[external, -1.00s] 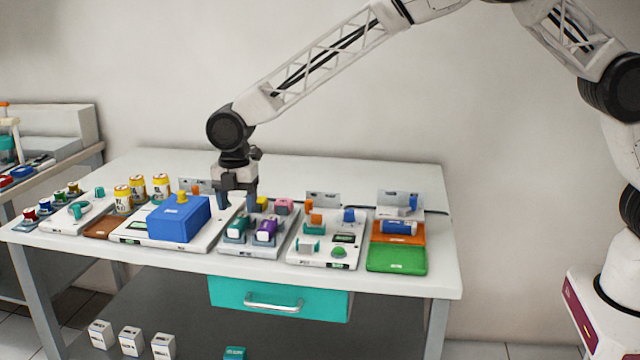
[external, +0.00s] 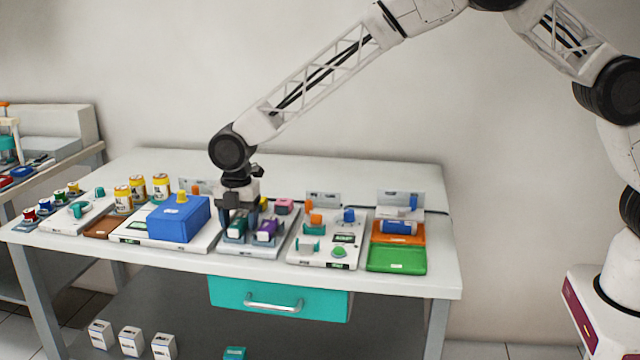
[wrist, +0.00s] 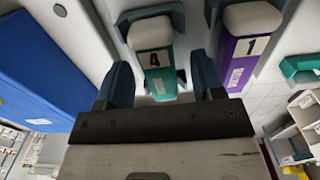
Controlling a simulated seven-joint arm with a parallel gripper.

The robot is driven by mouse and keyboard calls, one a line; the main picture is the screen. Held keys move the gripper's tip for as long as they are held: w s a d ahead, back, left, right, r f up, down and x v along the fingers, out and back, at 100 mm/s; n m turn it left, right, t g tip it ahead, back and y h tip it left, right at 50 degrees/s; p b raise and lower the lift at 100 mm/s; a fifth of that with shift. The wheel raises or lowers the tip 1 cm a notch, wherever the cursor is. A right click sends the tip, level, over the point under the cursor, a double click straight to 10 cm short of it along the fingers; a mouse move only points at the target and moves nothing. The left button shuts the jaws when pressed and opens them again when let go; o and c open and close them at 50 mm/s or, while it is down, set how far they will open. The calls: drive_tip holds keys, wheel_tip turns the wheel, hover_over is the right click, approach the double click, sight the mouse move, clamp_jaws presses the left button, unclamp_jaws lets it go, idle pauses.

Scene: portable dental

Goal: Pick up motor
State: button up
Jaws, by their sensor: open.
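A teal block (wrist: 157,68) with a white top and the number 4 stands in a grey holder, with a purple block (wrist: 243,55) marked 1 to its right. Both also show in the external view, the teal one (external: 237,229) partly behind my fingers and the purple one (external: 266,231) clear. Their small side lettering is too blurred to read surely, so I cannot tell which thing is the motor. My gripper (wrist: 163,80) is open, its fingers on either side of the teal block's near end without visibly gripping it. It points down over the rack in the external view (external: 238,222).
A blue box (external: 178,220) with a yellow knob stands close on the left. A white panel (external: 300,258) with small parts is to the right, then orange and green trays (external: 396,260).

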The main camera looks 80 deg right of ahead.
sight(241, 220)
drive_tip(key=c, duration=1)
drive_tip(key=shift+r, duration=0.15)
drive_tip(key=shift+r, duration=1.45)
drive_tip(key=shift+s+r, duration=0.2)
drive_tip(key=shift+r, duration=0.05)
drive_tip(key=s, duration=0.5)
drive_tip(key=s+r, duration=0.1)
drive_tip(key=s, duration=0.4)
drive_tip(key=s+d, duration=0.1)
drive_tip(key=s, duration=0.4)
drive_tip(key=shift+s+r, duration=0.2)
drive_tip(key=shift+s, duration=0.1)
